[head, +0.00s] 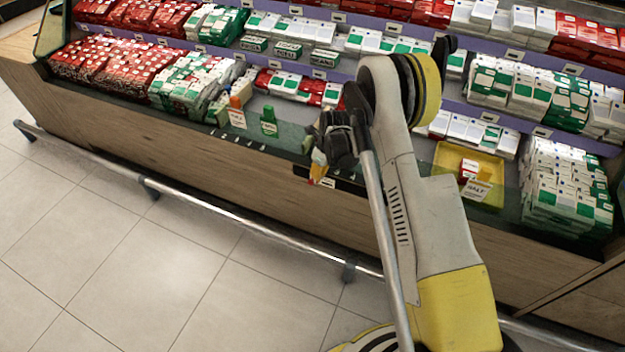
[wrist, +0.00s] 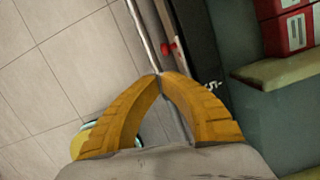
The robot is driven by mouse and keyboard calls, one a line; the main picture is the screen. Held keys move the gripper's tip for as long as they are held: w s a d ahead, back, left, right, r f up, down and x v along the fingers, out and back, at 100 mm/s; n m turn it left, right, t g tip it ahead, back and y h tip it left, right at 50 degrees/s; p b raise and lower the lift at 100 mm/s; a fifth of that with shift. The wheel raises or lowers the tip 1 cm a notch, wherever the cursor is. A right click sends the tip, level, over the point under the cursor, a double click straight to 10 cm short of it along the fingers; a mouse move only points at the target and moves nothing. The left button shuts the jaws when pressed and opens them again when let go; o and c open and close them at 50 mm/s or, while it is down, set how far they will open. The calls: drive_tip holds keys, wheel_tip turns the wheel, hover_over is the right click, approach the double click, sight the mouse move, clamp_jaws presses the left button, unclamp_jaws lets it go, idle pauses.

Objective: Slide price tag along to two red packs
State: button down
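A dark price tag (head: 328,182) with a white label sits on the front edge of the display, just below my gripper (head: 318,168). In the wrist view a dark plate with white marks (wrist: 212,85), which looks like this tag, lies right of my gripper (wrist: 159,75), with a red knob (wrist: 168,48) by its left edge. The two yellow fingers meet at their tips with nothing visible between them. Whether the fingertips touch the tag I cannot tell. Red packs (wrist: 290,30) stand on a ledge at the upper right of the wrist view.
A yellow tray (head: 441,153) holds a red-and-white pack (head: 468,170) and a sale card (head: 477,189). A green bottle (head: 268,121) and an orange-capped item (head: 235,102) stand left of my arm. A metal rail (head: 230,225) runs low along the wooden front. The tiled floor is clear.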

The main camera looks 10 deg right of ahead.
wheel_tip(320, 180, up, 4)
drive_tip(key=r+p, duration=0.1)
drive_tip(key=b, duration=0.3)
approach(321, 183)
drive_tip(key=s+a+f, duration=0.2)
drive_tip(key=s+f, duration=0.2)
drive_tip(key=f, duration=0.1)
drive_tip(key=w+a, duration=0.1)
drive_tip(key=w+a+f+b, duration=0.1)
drive_tip(key=shift+w+f, duration=0.1)
drive_tip(key=shift+w, duration=0.2)
